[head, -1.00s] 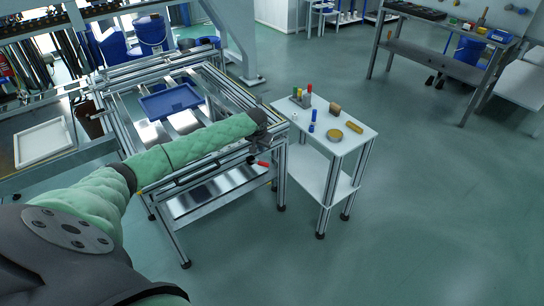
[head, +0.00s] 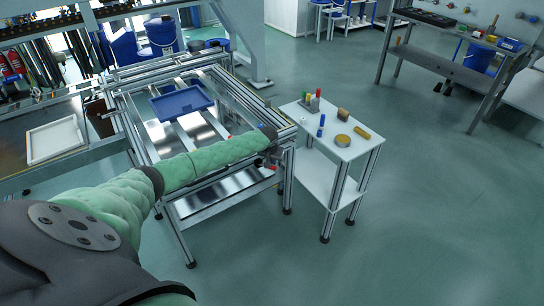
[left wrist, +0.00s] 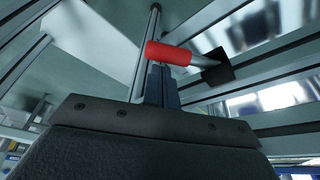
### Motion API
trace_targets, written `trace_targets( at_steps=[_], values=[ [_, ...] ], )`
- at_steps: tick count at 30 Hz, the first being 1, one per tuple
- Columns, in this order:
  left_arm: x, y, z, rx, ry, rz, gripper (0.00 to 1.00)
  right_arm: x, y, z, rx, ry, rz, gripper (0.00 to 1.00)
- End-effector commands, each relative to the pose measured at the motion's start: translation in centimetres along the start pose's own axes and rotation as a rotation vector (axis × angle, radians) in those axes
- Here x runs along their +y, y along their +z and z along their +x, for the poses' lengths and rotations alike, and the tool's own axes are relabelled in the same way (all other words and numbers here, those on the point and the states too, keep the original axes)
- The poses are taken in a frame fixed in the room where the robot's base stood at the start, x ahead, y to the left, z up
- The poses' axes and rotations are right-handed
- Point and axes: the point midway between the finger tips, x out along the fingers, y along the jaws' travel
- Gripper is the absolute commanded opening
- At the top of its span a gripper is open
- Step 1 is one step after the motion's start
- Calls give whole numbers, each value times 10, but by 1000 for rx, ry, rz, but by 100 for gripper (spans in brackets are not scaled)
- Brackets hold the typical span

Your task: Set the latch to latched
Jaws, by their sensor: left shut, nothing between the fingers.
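The latch has a red-gripped handle (left wrist: 168,53) on a metal rod, which runs to a dark block (left wrist: 216,67) by the fixture's rails. In the head view a small part of the red handle (head: 272,167) shows at the fixture's front right corner, below my arm's end. My left gripper (left wrist: 161,80) is shut and empty, with its fingertips right at the red handle's grip; I cannot tell whether they touch. In the head view the left gripper (head: 268,156) is small and partly hidden by my arm. My right gripper is not in view.
The metal frame fixture (head: 203,133) carries a blue tray (head: 181,102). A white side table (head: 318,139) with several small items stands close to its right. A white tray (head: 54,140) lies at the left. The floor at right is open.

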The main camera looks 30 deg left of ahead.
Motion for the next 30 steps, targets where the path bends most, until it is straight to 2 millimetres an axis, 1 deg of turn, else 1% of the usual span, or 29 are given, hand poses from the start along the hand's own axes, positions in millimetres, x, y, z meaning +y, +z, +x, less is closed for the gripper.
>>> trace_targets(
  at_steps=[3,7,20,30],
  values=[
    [0,0,7,1,0,0,0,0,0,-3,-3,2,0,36],
    [0,0,10,1,-1,1,0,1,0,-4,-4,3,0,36],
    [0,1,9,0,4,15,0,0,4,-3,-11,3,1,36],
    [1,5,8,0,24,71,0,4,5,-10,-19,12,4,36]
  ],
)
